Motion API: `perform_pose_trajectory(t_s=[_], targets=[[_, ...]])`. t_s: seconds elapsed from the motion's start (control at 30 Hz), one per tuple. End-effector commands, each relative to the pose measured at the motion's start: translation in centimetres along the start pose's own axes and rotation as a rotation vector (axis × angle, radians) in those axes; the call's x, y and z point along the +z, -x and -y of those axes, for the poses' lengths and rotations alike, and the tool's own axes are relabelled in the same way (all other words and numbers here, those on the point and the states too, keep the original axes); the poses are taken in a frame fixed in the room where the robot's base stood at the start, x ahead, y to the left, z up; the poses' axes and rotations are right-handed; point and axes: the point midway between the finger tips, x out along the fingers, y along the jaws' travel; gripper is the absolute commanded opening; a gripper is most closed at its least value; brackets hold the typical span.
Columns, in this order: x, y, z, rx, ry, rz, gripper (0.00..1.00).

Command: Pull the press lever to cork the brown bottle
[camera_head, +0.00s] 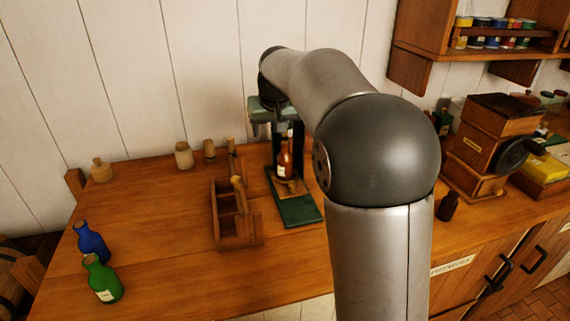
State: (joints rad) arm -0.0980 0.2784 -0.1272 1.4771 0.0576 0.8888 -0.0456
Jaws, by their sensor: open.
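The brown bottle (284,164) stands upright on the press, on a small wooden block above the green base. The press (300,212) has a green base plate, dark uprights and a green head. My arm reaches across the picture and covers the right side and part of the top of the press. The press lever cannot be made out; it may be behind my arm. My gripper does not show; the far end of my arm is at the press head. I cannot tell whether a cork sits in the bottle's mouth.
A compartmented wooden box (238,235) stands left of the press. Blue (90,242) and green (102,280) bottles stand at the table's left. Several small jars line the back. A wooden grinder (490,145) and a small dark bottle (447,206) are at right. The table's left middle is clear.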

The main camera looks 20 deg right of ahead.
Motion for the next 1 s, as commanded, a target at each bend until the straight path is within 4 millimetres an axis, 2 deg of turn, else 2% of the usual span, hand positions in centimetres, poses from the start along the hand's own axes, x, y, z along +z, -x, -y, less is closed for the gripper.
perform_pose_trajectory(t_s=[0.7, 1.0], targets=[[-3.2, 5.8, 0.0, 0.000, 0.000, 0.000, 0.55], [-3.4, 6.1, 0.0, 0.000, 0.000, 0.000, 0.55]])
